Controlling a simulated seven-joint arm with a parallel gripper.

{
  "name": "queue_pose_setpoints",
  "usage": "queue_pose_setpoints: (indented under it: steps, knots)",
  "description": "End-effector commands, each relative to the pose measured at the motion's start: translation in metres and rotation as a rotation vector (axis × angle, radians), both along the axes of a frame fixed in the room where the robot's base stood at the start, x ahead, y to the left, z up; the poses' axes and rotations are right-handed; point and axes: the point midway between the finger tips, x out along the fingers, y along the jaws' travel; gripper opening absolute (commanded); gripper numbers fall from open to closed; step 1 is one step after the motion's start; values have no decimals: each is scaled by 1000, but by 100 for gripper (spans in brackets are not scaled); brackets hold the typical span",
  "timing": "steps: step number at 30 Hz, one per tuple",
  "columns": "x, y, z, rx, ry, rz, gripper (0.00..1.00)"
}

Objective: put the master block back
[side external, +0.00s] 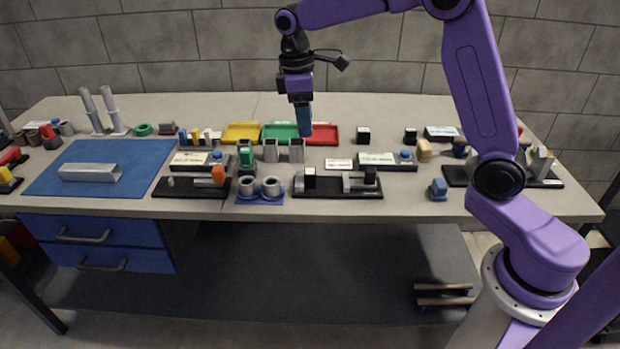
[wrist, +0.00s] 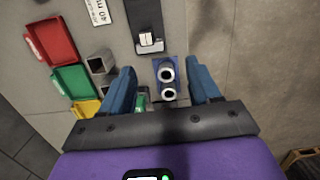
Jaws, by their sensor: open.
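My gripper (side external: 304,130) is open and empty, pointing down well above the bench; the wrist view (wrist: 160,70) shows its two blue fingers apart. Which piece is the master block I cannot tell for sure. In the wrist view the block (wrist: 150,41) and fixture (wrist: 143,14) are at the top, beyond the fingertips. A white label plate (side external: 338,164) lies behind the fixture. Two similar black blocks (side external: 363,135) (side external: 410,135) stand further back.
A blue holder with two grey rings (side external: 259,189) is left of the fixture. Yellow, green and red trays (side external: 322,139) lie at the back.

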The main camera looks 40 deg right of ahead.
Motion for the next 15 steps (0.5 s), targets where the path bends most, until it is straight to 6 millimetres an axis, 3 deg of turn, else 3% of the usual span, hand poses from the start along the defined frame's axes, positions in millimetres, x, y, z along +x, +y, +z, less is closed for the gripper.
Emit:
queue_pose_setpoints:
  steps: [3,8,15]
  knots:
    - [16,-11,-2,-3,8,-19,62]
    - [22,-18,-7,-5,13,-26,62]
    - [18,-21,-46,-6,17,-27,62]
